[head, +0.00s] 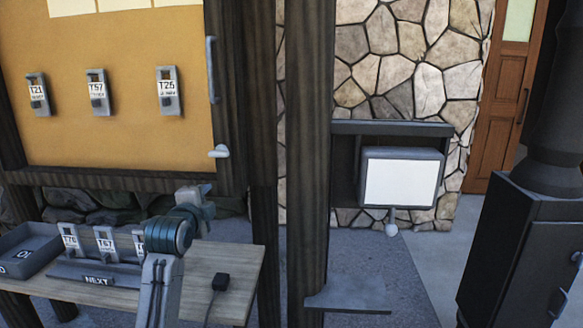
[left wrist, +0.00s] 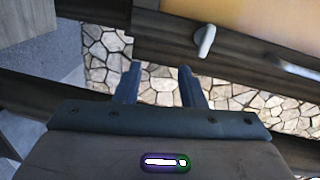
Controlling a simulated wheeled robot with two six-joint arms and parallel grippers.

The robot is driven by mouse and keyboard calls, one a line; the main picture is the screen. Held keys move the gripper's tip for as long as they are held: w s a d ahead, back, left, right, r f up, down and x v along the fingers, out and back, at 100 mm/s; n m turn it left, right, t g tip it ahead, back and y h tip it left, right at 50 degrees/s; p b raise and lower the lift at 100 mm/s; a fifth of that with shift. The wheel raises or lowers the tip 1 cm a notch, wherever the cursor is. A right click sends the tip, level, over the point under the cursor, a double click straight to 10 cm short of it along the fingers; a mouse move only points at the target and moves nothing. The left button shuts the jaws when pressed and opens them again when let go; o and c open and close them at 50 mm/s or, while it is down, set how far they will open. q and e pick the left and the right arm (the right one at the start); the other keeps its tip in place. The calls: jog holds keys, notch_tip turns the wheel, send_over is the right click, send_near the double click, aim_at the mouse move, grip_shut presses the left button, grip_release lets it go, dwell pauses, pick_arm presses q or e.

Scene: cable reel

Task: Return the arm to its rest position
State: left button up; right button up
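My left arm comes up from the bottom of the head view, in front of the wooden bench (head: 235,262). My left gripper (head: 206,192) is above the bench's back edge, just below the yellow board's lower frame. In the left wrist view its two fingers (left wrist: 160,84) stand apart with nothing between them; a stone wall shows through the gap. In the head view my arm partly hides the rightmost tag on the bench rack. My right gripper is in neither view.
The yellow board (head: 130,130) holds several grey tags. A rack marked NEXT (head: 95,275) and a grey tray (head: 28,250) stand on the bench, with a small black block (head: 221,282). A dark post (head: 308,150) stands right of it. A white-faced box (head: 401,180) is beyond.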

pick_arm(q)
jog(key=s+a+f+n+g+y, duration=0.1)
jog(key=s+f+n+g, duration=0.3)
jog(key=s+f, duration=0.85)
jog(key=s+f+n+g, duration=0.35)
jog(key=s+f, duration=0.55)
jog(key=f, duration=0.6)
jog(key=s+a+f+n+g, duration=0.1)
jog(key=s+f+n+g, duration=0.3)
jog(key=s, duration=0.9)
jog(key=s+f+n+g, duration=0.2)
jog(key=s+f+n, duration=0.3)
jog(key=s, duration=0.9)
notch_tip(320, 180, down, 30)
jog(key=a, duration=0.3)
jog(key=s+a+f+g, duration=0.1)
jog(key=s+f+g, duration=0.1)
jog(key=s+f, duration=1.6)
jog(key=shift+s+f, duration=0.4)
jog(key=shift+f, duration=0.5)
